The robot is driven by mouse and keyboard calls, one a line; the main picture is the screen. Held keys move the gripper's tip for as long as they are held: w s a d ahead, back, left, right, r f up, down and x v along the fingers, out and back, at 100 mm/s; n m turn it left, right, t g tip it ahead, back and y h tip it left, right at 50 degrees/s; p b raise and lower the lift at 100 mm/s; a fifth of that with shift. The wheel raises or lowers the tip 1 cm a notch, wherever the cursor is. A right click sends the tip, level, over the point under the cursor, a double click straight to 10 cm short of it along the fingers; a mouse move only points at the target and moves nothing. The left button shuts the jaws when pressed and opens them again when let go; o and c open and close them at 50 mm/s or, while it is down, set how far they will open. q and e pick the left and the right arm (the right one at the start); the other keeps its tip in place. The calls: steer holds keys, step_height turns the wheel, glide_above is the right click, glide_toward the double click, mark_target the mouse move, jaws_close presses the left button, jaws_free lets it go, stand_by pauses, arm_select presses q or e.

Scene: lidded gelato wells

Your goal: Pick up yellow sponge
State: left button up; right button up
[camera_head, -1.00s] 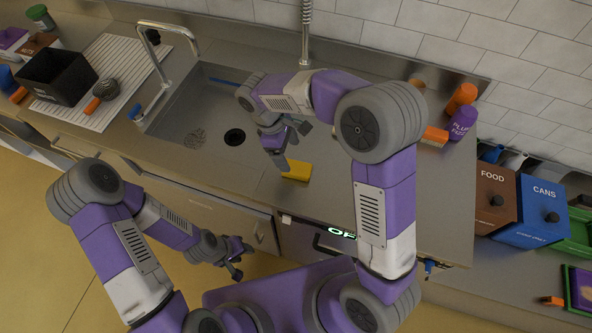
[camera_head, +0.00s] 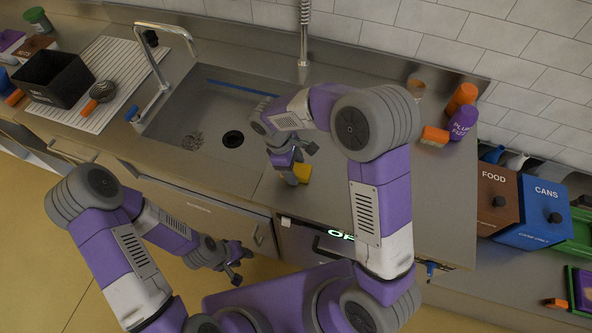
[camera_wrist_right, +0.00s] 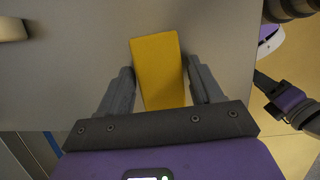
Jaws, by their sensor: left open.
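The yellow sponge (camera_head: 302,172) lies on the steel counter right of the sink, partly hidden by my right gripper (camera_head: 292,166) in the head view. In the right wrist view the sponge (camera_wrist_right: 159,68) stands out between the two dark fingers of my right gripper (camera_wrist_right: 160,78). The fingers are open, one on each side of it, with narrow gaps showing. My left gripper (camera_head: 236,264) is open and empty, low in front of the cabinet, away from the sponge.
The sink (camera_head: 200,115) with its tap (camera_head: 165,75) is left of the sponge. An orange-and-white sponge-like block (camera_head: 434,135), a purple bottle (camera_head: 462,123) and an orange bottle (camera_head: 461,97) stand at the back right. Counter right of the yellow sponge is clear.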

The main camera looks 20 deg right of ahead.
steer(key=c, duration=0.7)
step_height(320, 180, up, 10)
steer(key=p, duration=0.1)
steer(key=shift+p, duration=0.4)
steer(key=o, duration=0.4)
steer(key=c, duration=0.7)
